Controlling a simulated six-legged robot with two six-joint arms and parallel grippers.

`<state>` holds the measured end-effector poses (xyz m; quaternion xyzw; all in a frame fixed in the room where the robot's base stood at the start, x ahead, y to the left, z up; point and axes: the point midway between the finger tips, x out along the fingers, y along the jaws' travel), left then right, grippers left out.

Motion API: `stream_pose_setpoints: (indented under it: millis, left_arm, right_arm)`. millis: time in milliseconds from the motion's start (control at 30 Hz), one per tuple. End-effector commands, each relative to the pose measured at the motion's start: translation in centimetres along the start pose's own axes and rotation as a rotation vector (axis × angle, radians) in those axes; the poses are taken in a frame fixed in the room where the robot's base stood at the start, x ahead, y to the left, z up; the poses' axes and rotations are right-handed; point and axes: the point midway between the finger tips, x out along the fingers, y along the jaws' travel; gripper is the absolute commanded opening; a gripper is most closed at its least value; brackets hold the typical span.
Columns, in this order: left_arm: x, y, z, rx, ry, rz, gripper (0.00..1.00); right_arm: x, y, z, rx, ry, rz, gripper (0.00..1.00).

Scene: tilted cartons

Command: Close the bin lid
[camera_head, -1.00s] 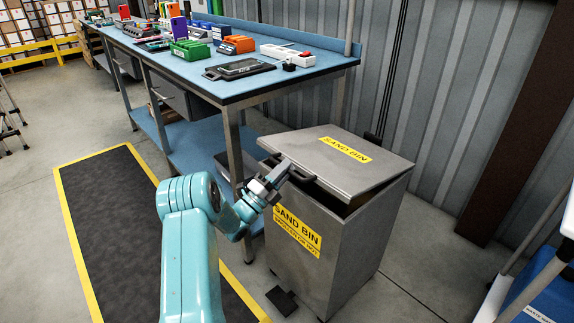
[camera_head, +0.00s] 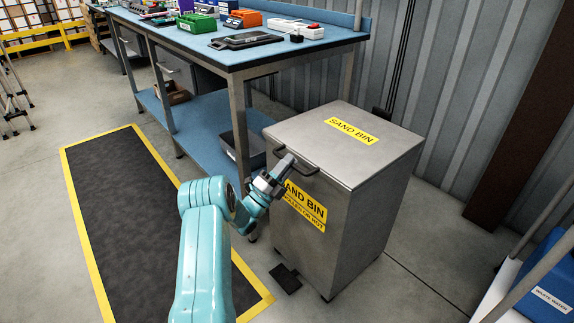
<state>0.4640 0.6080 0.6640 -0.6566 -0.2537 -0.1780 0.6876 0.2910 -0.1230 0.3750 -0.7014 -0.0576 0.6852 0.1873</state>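The grey metal sand bin (camera_head: 335,235) stands on the floor right of the workbench, with a yellow label on its front. Its lid (camera_head: 380,160) lies flat on the top, and no gap shows along the edges in view. The lid's dark handle (camera_head: 300,168) is at its front left edge. My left gripper (camera_head: 283,168) is at the handle, at the lid's front edge. Its fingers are small and partly hidden, so I cannot tell whether they are shut on the handle. My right gripper is not in view.
The blue workbench (camera_head: 300,48) with several items stands behind and left of the bin. A dark mat (camera_head: 135,220) with yellow edges lies on the floor at left. A blue waste container (camera_head: 548,285) is at lower right. A dark pedal (camera_head: 285,278) sits at the bin's base.

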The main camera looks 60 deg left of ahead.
Motion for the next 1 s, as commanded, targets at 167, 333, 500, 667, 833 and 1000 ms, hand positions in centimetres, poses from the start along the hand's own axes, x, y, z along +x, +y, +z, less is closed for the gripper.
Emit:
stream_pose_setpoints:
  millis: [167, 333, 500, 667, 833, 1000]
  left_arm:
    - [0.41, 0.30, -0.21, 0.001, 0.000, 0.013, 0.35]
    - [0.31, 0.31, -0.31, -0.001, 0.000, 0.014, 0.35]
    - [0.27, 0.32, -0.31, -0.001, 0.000, 0.014, 0.35]
    - [0.24, 0.32, -0.31, -0.002, 0.000, 0.014, 0.35]
    - [0.12, 0.52, -0.45, -0.003, 0.001, 0.014, 0.35]
    - [-0.45, 1.09, -0.95, -0.006, 0.005, 0.013, 0.35]
  right_arm:
    - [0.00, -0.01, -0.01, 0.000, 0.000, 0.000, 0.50]
    - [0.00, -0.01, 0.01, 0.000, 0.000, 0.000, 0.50]
    - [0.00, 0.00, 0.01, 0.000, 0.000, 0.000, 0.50]
    - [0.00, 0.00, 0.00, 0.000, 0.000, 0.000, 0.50]
    - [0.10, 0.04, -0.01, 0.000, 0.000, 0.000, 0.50]
    - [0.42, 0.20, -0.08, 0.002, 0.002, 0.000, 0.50]
